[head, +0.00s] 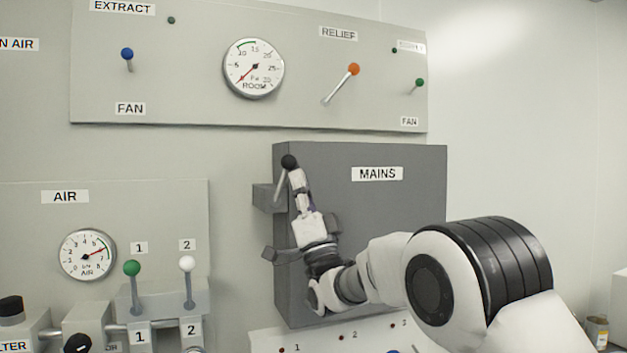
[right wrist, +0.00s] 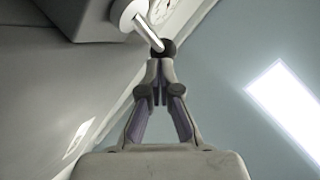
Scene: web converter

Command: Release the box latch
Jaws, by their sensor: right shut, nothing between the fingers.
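The dark grey MAINS box (head: 400,235) is on the wall, with a lever on its left side. The lever has a pale rod (head: 279,187) and a black ball knob (head: 289,161). In the right wrist view the knob (right wrist: 164,50) lies at the end of the rod (right wrist: 148,32). My right gripper (head: 294,172) is shut and empty, its fingertips (right wrist: 160,64) right at the knob. I cannot tell whether they touch it. No separate latch can be made out. The arm hides part of the box front. My left gripper is out of view.
A panel (head: 200,60) with a ROOM gauge (head: 253,68) and several levers is above. An AIR panel (head: 40,225) with a green-knobbed lever (head: 132,269) and a white-knobbed lever (head: 187,264) is at lower left. Bare wall lies right of the box.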

